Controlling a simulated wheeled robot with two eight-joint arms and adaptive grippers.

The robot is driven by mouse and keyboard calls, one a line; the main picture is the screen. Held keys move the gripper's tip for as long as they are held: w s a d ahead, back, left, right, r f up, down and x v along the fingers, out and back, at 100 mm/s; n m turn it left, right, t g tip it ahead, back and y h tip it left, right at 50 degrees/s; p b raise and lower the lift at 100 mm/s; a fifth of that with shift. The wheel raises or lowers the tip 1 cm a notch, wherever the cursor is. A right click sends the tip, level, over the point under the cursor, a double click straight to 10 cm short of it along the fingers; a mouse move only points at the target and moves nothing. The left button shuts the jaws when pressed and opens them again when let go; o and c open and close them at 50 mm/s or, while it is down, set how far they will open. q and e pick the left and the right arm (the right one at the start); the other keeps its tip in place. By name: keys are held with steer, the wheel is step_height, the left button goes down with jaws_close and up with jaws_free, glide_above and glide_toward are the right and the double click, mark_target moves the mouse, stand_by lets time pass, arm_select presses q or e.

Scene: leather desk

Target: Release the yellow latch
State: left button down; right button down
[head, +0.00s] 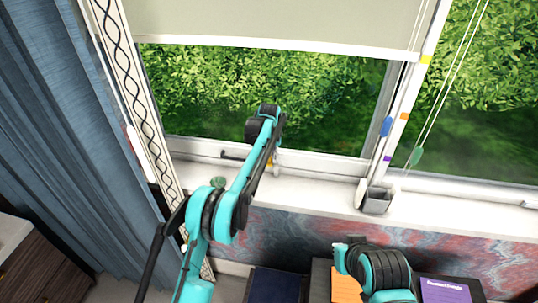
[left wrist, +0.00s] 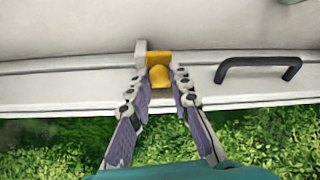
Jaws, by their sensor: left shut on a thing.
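The yellow latch (left wrist: 158,60) sits on the white window frame in the left wrist view, beside a small pale block at its left. My left gripper (left wrist: 160,85) has its two purple-lined fingers on either side of the latch and is shut on it. In the head view my left arm reaches up to the lower window frame, and the left gripper (head: 274,160) is small there, with a bit of yellow at it. My right arm shows at the bottom right of the head view; its gripper is not in view.
A black handle (left wrist: 258,66) is on the frame right of the latch. A blind (head: 280,22) hangs above. Blue curtains (head: 55,140) hang at the left. Orange and purple papers lie below.

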stand_by(0.6)
arm_select(q)
steer(key=c, duration=1.4)
jaws_free()
steer(key=shift+w, duration=0.1)
steer(key=v, duration=1.2)
steer(key=shift+w, duration=0.15)
